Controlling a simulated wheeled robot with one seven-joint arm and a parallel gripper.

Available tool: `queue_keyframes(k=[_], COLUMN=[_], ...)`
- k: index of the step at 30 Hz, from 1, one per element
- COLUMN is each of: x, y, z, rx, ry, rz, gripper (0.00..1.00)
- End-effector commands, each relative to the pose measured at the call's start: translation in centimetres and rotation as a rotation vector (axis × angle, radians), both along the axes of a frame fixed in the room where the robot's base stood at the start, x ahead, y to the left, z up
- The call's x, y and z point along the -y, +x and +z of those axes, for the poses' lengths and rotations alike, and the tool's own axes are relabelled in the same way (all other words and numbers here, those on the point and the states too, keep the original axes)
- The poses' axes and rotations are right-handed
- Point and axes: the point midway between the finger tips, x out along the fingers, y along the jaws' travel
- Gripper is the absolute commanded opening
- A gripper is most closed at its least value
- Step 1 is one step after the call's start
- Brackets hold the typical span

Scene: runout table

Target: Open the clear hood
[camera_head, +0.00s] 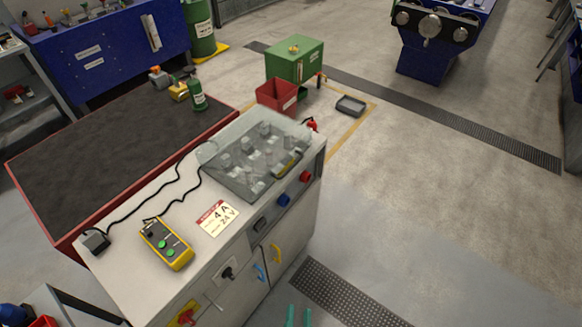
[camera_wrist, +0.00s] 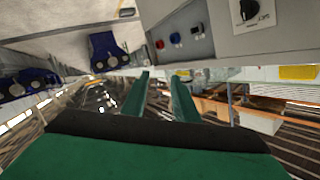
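The clear hood (camera_head: 254,150) lies over the far right part of the white cabinet's top in the head view. It looks closed, with grey shapes showing through it and a yellow handle (camera_head: 287,163) on its near right side. My gripper (camera_head: 298,317) shows only as green fingertips at the bottom edge of the head view, in front of the cabinet and well away from the hood. In the wrist view its two green fingers (camera_wrist: 162,80) stand apart with nothing between them. The hood is not visible in the wrist view.
The cabinet top (camera_head: 135,219) carries a yellow pendant (camera_head: 166,244) with green buttons and a cable. Knobs and handles stick out of its front, including a blue knob (camera_head: 283,200) and a red knob (camera_head: 305,177). Open floor (camera_head: 430,220) lies to the right.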

Motion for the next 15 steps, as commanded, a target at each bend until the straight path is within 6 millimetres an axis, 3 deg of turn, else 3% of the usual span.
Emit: queue_keyframes(k=[1,8,15], x=[0.2,0.5,0.4], y=[1.9,10.0,19.0], z=[-0.2,-0.7,1.6], rx=[0.022,0.087,0.157], ry=[0.074,0.455,0.848], rz=[-0.016,-0.048,-0.013], gripper=[0.27,0.27,0.27])
